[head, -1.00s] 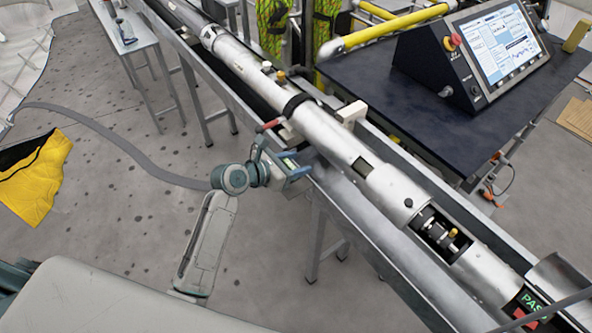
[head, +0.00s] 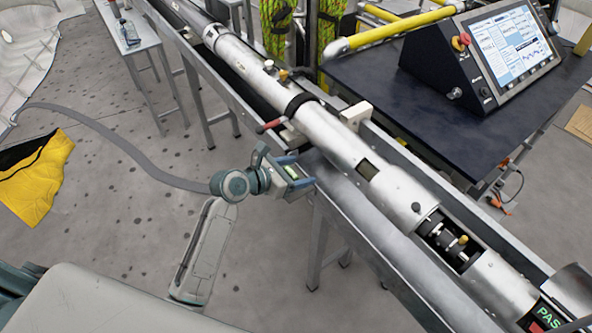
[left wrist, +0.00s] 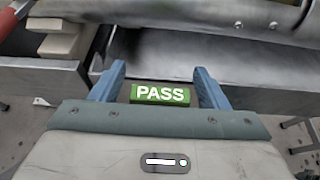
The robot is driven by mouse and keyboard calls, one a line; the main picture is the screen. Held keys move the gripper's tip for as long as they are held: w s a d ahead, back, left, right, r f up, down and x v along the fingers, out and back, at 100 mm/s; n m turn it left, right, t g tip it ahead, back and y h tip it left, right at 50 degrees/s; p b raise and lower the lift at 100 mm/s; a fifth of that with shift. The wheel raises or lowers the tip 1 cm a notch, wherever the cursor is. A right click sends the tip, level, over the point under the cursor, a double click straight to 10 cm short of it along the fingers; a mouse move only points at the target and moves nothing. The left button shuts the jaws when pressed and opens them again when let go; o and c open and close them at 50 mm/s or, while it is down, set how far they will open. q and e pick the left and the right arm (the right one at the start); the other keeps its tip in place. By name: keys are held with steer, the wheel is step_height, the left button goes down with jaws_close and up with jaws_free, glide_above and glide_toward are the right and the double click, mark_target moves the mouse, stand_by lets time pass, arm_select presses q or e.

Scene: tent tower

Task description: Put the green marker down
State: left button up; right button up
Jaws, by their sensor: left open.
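The green marker, a small block with white "PASS" lettering (left wrist: 160,94), lies between the two blue fingers of my left gripper (left wrist: 160,78) in the left wrist view. A gap shows on each side of it, so the gripper is open around it and not clamping it. What bears the marker from below is hidden. In the head view, my left gripper (head: 303,186) is beside the near edge of the long metal trough, with the green marker (head: 292,171) showing inside it. My right gripper is not in view.
A long silver tube (head: 335,137) lies along the trough. A red-handled lever (head: 270,125) is close to my left gripper. Another green "PASS" block (head: 548,317) is at the lower right. A dark table (head: 420,105) with a control console (head: 487,60) stands behind.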

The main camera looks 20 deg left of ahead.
arm_select(q)
steer(key=b+v, duration=0.1)
steer(key=v, duration=1.1)
steer(key=shift+r, duration=0.1)
steer(key=w+a+f+m+g+y, duration=0.1)
steer(key=a+f+m+y, duration=0.3)
steer(key=f, duration=0.8)
steer(key=a+f+m+y, duration=0.15)
steer(key=a+f, duration=0.45)
steer(key=f, duration=0.7)
steer(key=s+a+f+m+g+y, duration=0.1)
steer(key=s+f+m, duration=0.15)
steer(key=f, duration=0.35)
steer(key=s+a+f+m+g+y, duration=0.1)
steer(key=s+a+f+m, duration=0.15)
steer(key=f, duration=0.35)
steer(key=s+f+m+g+y, duration=0.1)
steer(key=s+f+m+g, duration=0.2)
steer(key=s+f+m, duration=0.9)
steer(key=s+d+f+m+g, duration=0.1)
steer(key=s+f, duration=0.5)
steer(key=s, duration=0.6)
steer(key=s+d+f+m+g, duration=0.2)
steer(key=s+d+f+m, duration=0.2)
steer(key=s, duration=0.9)
step_height(320, 180, down, 3)
steer(key=shift+f+m, duration=0.2)
steer(key=shift+m, duration=0.45)
steer(key=shift+d+y, duration=0.1)
steer(key=shift+y, duration=0.15)
